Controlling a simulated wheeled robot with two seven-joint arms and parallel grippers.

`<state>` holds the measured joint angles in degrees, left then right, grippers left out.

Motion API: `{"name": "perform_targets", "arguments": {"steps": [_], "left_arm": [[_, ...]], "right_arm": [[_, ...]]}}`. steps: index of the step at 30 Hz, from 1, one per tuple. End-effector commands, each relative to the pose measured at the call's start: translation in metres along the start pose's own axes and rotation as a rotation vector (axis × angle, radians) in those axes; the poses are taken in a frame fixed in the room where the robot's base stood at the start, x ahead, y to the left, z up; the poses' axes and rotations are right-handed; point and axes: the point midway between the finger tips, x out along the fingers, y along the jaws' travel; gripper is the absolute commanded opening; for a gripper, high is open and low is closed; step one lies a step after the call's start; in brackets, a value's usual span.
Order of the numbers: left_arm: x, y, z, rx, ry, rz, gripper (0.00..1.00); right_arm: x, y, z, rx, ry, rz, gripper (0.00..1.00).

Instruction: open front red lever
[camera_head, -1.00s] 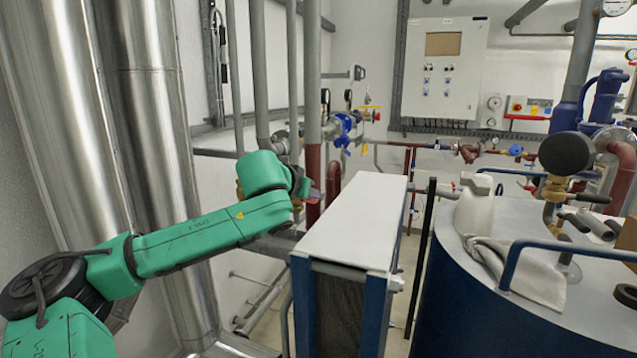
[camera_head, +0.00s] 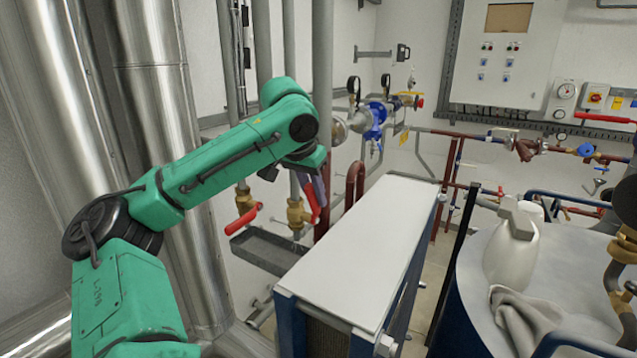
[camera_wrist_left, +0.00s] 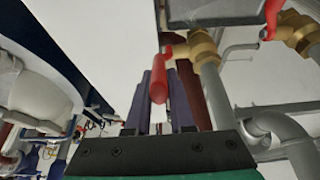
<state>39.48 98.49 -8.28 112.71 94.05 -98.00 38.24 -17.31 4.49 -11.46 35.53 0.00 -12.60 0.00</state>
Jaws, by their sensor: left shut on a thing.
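A red lever (camera_head: 312,200) sits on a brass valve (camera_head: 297,216) behind the left end of the white-topped plate unit. My left gripper (camera_head: 319,188) reaches it from above, with its purple fingers angled down. In the left wrist view the red lever (camera_wrist_left: 158,80) lies between the two purple fingers (camera_wrist_left: 157,98), which are shut on it. The brass body of its valve (camera_wrist_left: 200,50) shows just beyond. A second red lever (camera_head: 243,220) on another brass valve stands farther left, apart from the gripper. My right gripper is not in view.
The white-topped plate unit (camera_head: 365,250) stands right beside the gripper. A grey metal tray (camera_head: 268,250) lies below the valves. Large shiny ducts (camera_head: 150,130) rise at left, and vertical pipes stand behind the arm. A blue tank with a white jug (camera_head: 510,250) is at right.

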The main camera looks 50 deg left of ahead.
Motion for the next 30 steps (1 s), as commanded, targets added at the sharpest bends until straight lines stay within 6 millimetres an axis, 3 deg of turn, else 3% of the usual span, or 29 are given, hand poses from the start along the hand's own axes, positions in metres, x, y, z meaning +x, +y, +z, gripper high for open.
{"name": "perform_targets", "arguments": {"steps": [14, 15, 17, 26, 30], "left_arm": [[-0.001, 0.0, -0.001, -0.003, -0.008, 0.001, 0.0], [-0.001, 0.0, -0.001, -0.003, -0.008, 0.001, 0.33], [-0.001, 0.0, -0.001, -0.002, -0.009, 0.001, 0.51], [-0.001, 0.0, 0.0, -0.001, -0.012, 0.0, 0.51], [-0.015, 0.0, -0.001, -0.001, -0.012, 0.001, 0.51]], "right_arm": [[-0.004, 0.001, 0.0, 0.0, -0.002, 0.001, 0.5], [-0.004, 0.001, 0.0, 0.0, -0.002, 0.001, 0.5], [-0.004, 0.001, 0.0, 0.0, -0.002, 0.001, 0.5], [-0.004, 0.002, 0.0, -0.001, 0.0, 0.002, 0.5], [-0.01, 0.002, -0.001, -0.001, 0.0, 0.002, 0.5]]}}
